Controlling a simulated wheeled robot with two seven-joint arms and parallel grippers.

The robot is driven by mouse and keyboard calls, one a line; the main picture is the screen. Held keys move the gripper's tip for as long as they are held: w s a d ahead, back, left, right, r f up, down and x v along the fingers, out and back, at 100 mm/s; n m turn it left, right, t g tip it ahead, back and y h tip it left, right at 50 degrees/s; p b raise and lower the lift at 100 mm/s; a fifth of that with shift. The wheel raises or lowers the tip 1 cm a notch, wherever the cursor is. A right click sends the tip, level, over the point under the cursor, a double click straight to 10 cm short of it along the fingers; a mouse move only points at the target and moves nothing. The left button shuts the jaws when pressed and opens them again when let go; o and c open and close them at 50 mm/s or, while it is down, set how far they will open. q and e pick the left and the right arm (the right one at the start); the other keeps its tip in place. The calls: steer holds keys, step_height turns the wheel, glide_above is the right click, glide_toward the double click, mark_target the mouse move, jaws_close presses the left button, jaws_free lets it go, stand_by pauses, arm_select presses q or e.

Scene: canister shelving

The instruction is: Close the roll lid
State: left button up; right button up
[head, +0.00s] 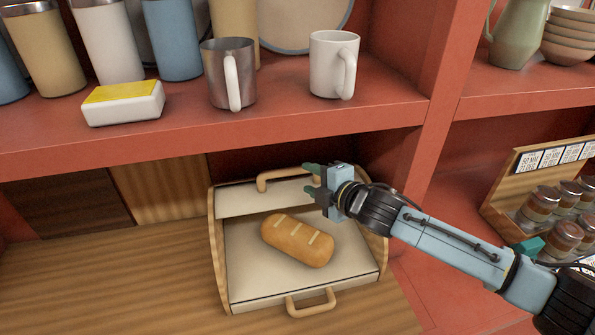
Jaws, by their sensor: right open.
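The bread box (222,262) stands on the wooden counter under the red shelf, with wooden sides and a cream floor. Its roll lid (240,199) is up at the back of the box, with a wooden handle (264,182) on it. A loaf of bread (297,240) lies inside on the box floor. A second wooden handle (311,304) sits at the front lower edge. My right gripper (308,180) is open, with its fingertips close to the right end of the lid handle. I cannot tell whether they touch. My left gripper is not in view.
The red shelf (290,120) overhangs the box and holds a metal mug (218,80), a white mug (328,65), a butter dish (123,103) and several canisters. A red upright (420,150) and a spice rack (515,185) stand right. The counter (110,275) left is clear.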

mark_target(296, 172)
steer(key=shift+x, duration=2.95)
jaws_close()
